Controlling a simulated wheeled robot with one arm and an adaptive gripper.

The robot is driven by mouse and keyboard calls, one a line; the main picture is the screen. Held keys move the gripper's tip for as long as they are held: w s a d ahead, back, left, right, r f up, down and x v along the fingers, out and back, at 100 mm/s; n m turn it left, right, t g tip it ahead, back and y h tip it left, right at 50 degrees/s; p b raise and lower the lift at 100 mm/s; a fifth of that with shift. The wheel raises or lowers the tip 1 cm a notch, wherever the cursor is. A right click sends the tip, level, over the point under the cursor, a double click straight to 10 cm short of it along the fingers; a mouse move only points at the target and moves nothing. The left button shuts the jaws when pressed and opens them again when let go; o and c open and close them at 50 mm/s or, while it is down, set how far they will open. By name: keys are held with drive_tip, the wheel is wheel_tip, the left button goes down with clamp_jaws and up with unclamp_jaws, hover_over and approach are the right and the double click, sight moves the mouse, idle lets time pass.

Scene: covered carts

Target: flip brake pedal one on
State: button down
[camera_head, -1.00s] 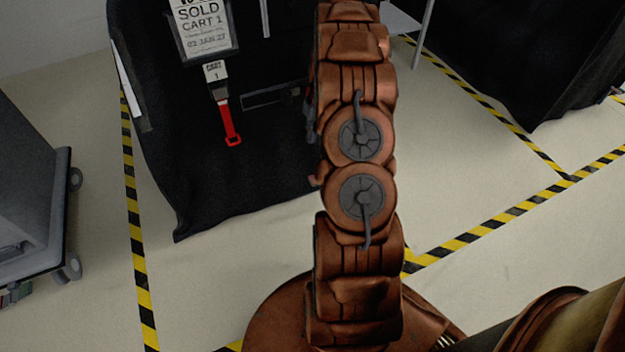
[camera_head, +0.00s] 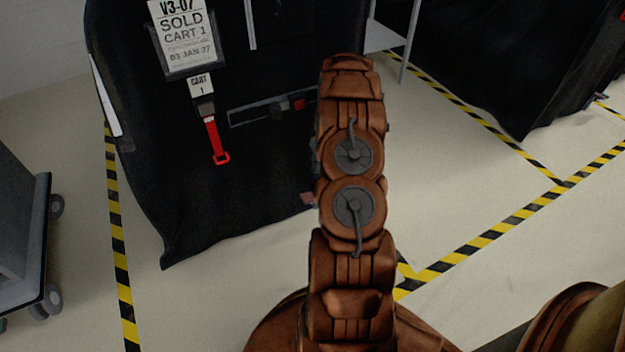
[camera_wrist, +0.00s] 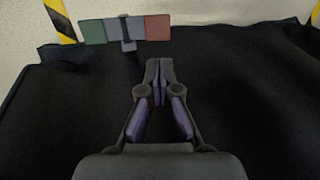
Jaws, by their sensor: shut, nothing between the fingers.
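In the wrist view a brake pedal (camera_wrist: 112,30) stands out at the edge of the black cover. It has a green pad (camera_wrist: 93,32) on the left, a grey middle with a dark upright piece, and a red pad (camera_wrist: 157,27) on the right. My gripper (camera_wrist: 158,64) is shut and empty, its tips pointing toward the pedal, just below and right of its middle in the picture, apart from it. In the head view my arm hides the gripper. A small dull red piece (camera_head: 308,198) shows left of the arm at the cover's lower edge, possibly the pedal.
The black-covered cart (camera_head: 180,130) carries a "SOLD CART 1" sign (camera_head: 183,35) and a red strap handle (camera_head: 216,142). A grey cart (camera_head: 20,230) stands left, another covered cart (camera_head: 500,70) right. Striped tape (camera_head: 490,230) marks the open floor.

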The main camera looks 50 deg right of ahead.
sight(307, 198)
drive_tip(key=b+x, duration=0.3)
drive_tip(key=x, duration=1)
drive_tip(key=shift+a+f+b, duration=0.1)
drive_tip(key=shift+b, duration=0.3)
drive_tip(key=shift+w+a+p, duration=0.1)
drive_tip(key=shift+a+p, duration=0.1)
drive_tip(key=shift+p, duration=0.1)
